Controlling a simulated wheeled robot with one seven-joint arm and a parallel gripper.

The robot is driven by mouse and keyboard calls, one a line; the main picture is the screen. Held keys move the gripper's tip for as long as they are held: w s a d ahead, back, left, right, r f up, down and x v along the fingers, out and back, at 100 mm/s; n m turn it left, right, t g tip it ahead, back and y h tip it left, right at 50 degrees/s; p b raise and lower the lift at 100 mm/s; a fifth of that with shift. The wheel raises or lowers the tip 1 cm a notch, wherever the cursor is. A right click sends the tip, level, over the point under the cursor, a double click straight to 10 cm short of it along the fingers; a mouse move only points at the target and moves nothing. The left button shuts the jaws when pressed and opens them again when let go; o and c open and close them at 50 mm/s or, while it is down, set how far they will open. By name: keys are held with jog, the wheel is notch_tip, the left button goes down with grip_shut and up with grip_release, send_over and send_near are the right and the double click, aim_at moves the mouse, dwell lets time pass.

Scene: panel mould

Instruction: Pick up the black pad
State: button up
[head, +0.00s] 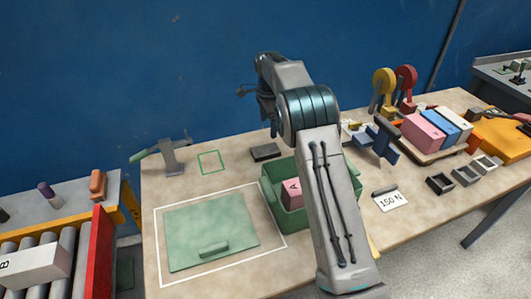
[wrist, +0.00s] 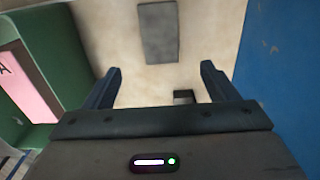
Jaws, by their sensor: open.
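The black pad (head: 265,152) lies flat on the table between the green bin and the blue wall, left of my arm. It shows as a dark grey rectangle in the wrist view (wrist: 159,32), ahead of my fingers. My gripper (wrist: 160,68) is open, with nothing held between its fingers. The pad lies beyond the fingertips, apart from them. In the head view my forearm covers part of the space beside the bin; dark blue finger-like parts show to its right.
The green bin (head: 268,205) holds a pink box (head: 291,192) marked A, close on the left in the wrist view. A small dark block (wrist: 184,97) shows between my fingers, partly hidden. The blue wall (wrist: 285,70) is close on the right. A green board (head: 205,225) lies front left.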

aim_at(268, 149)
notch_tip(268, 149, down, 11)
jog(key=shift+f+p, duration=0.1)
jog(key=shift+p, duration=0.6)
jog(key=shift+c, duration=0.3)
jog(key=c, duration=1)
